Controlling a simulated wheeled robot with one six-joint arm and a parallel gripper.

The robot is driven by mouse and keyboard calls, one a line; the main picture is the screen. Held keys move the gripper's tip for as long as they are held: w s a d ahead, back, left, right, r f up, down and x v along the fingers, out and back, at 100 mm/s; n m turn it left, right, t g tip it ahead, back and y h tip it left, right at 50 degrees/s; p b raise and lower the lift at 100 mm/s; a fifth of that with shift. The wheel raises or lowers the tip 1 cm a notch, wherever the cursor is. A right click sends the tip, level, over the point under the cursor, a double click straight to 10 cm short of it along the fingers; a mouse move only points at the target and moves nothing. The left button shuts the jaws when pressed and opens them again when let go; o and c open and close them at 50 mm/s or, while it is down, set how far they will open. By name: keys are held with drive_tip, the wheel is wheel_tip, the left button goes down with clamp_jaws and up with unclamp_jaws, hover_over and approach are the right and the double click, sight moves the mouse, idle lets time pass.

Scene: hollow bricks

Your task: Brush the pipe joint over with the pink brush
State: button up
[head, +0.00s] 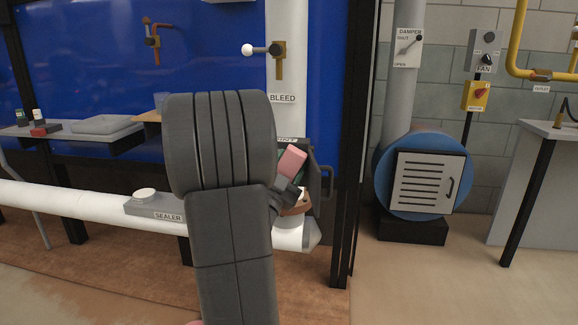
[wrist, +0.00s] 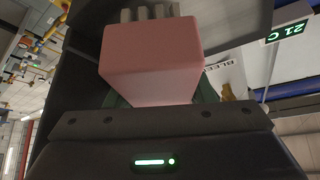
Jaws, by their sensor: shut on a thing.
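My gripper (head: 284,194) is shut on the pink brush (head: 292,160), whose pink block stands up at a tilt from the jaws in the head view. In the wrist view the pink brush (wrist: 152,60) fills the middle, with grey bristle tufts at its far end. The brush is in front of a dark box-like housing at the foot of the white vertical pipe (head: 288,40). A copper-brown part (head: 297,207), perhaps the pipe joint, shows just below my gripper. My arm hides much of this area, and I cannot tell whether the bristles touch anything.
A black post (head: 350,150) stands close right of the housing. Open floor lies at front right.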

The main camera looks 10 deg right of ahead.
drive_tip(key=shift+w+a, duration=0.25)
drive_tip(key=shift+a, duration=1)
drive_tip(key=w+a, duration=0.2)
drive_tip(key=a, duration=0.4)
drive_tip(key=shift+w+a, duration=0.25)
drive_tip(key=shift+w, duration=0.1)
drive_tip(key=s+a, duration=0.1)
drive_tip(key=s, duration=0.4)
drive_tip(key=shift+s+a, duration=0.4)
drive_tip(key=shift+s, duration=0.1)
drive_tip(key=shift+s+a, duration=0.25)
drive_tip(key=shift+s, duration=0.4)
drive_tip(key=shift+s+a, duration=0.25)
drive_tip(key=shift+s, duration=0.4)
